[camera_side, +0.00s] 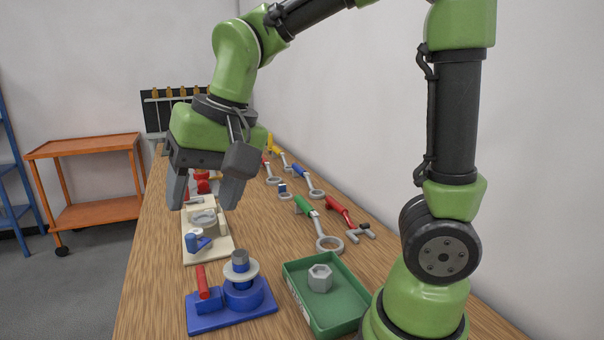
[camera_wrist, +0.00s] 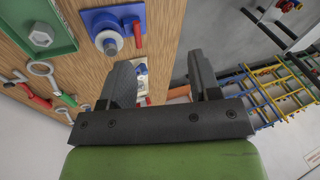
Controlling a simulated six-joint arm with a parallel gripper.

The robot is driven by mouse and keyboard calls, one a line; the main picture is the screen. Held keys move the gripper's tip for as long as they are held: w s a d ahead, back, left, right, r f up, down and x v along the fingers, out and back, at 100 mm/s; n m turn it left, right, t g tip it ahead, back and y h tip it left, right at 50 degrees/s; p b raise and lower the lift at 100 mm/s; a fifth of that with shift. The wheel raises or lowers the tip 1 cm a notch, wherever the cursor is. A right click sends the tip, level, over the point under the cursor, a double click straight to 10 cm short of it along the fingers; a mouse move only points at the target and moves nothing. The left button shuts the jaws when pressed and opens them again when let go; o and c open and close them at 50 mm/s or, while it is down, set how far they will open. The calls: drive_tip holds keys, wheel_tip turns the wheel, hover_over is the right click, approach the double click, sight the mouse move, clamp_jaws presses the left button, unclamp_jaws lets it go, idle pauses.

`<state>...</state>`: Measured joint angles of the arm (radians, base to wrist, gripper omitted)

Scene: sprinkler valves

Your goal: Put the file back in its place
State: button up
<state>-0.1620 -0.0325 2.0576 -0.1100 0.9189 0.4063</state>
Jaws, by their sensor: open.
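My gripper (camera_side: 202,205) is open and empty, pointing down above the cream valve fixture (camera_side: 222,248) in the side view. Its two dark fingers stand apart in the wrist view (camera_wrist: 158,68), with nothing between them. I cannot clearly pick out the file. At the far end of the bench, a rack with a dark back panel (camera_side: 153,116) holds several upright tools with orange-brown handles (camera_side: 183,91). They are too small to tell whether they are files. My gripper partly covers that end of the bench.
A blue valve fixture (camera_side: 232,318) with a red handle stands in front. A green tray (camera_side: 348,306) holds a grey hex nut (camera_side: 320,278). Ring-ended tools with coloured handles, including a green one (camera_side: 303,205), lie along the wall. An orange cart (camera_side: 85,145) stands left of the bench.

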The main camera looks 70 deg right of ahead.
drive_tip(key=s+d+r+n+t, duration=0.1)
drive_tip(key=s, duration=0.4)
drive_tip(key=s+d+r+n+t, duration=0.1)
drive_tip(key=s+d+t, duration=0.1)
drive_tip(key=s, duration=0.4)
drive_tip(key=shift+s+r+t, duration=0.2)
drive_tip(key=shift+r+t, duration=0.1)
idle(0.4)
